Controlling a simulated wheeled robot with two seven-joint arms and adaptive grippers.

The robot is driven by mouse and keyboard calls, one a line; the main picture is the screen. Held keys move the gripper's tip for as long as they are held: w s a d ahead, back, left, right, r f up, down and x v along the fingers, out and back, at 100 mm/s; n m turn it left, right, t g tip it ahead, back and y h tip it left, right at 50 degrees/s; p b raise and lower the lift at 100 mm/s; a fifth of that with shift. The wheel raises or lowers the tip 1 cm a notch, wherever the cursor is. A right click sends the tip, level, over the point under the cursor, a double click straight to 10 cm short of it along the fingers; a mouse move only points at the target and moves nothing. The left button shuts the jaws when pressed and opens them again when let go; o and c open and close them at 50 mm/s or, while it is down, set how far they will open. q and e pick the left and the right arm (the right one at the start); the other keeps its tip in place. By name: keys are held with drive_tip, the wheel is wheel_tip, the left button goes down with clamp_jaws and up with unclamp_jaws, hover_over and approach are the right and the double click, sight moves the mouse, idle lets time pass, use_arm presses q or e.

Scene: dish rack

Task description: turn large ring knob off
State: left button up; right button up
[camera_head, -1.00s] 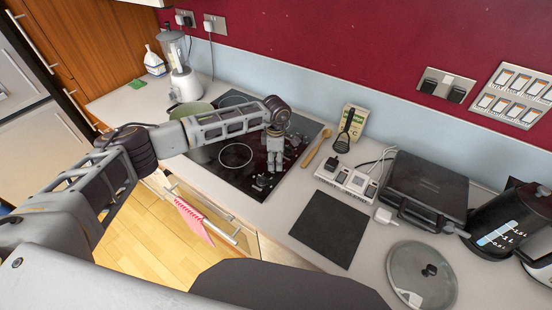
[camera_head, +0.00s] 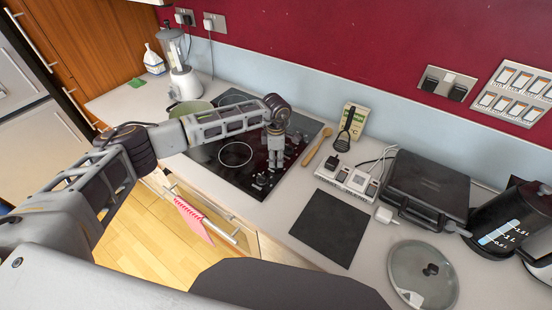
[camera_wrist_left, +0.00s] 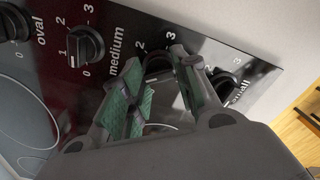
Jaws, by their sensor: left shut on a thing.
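The black hob (camera_head: 215,160) has a row of black knobs along one edge. The wrist view shows the oval knob (camera_wrist_left: 12,22), the medium knob (camera_wrist_left: 85,45) and the small knob (camera_wrist_left: 224,84). The large ring knob (camera_wrist_left: 158,65) sits between medium and small; its label is hidden behind my gripper. My left gripper (camera_wrist_left: 158,92) is shut on this knob, with one green-padded finger on each side. In the head view my left gripper (camera_head: 274,166) points down at the hob's control edge.
A pot (camera_head: 190,107) stands at the hob's back left, partly behind my arm. A wooden spoon (camera_head: 319,146) and a power strip (camera_head: 347,178) lie right of the hob. A dark mat (camera_head: 329,228), a black appliance (camera_head: 427,187) and a glass lid (camera_head: 421,275) are further right.

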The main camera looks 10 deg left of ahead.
use_arm(q)
drive_tip(key=shift+f+n+b, duration=0.1)
drive_tip(key=shift+n+b, duration=0.65)
drive_tip(key=shift+n, duration=0.45)
drive_tip(key=n+b, duration=0.1)
drive_tip(key=n, duration=0.2)
drive_tip(key=shift+b, duration=0.3)
drive_tip(key=n+b, duration=0.1)
drive_tip(key=n, duration=0.2)
drive_tip(key=shift+n, duration=0.3)
drive_tip(key=shift+n+b, duration=0.55)
drive_tip(key=shift+n, duration=0.35)
drive_tip(key=o, duration=1)
drive_tip(key=shift+r, duration=0.25)
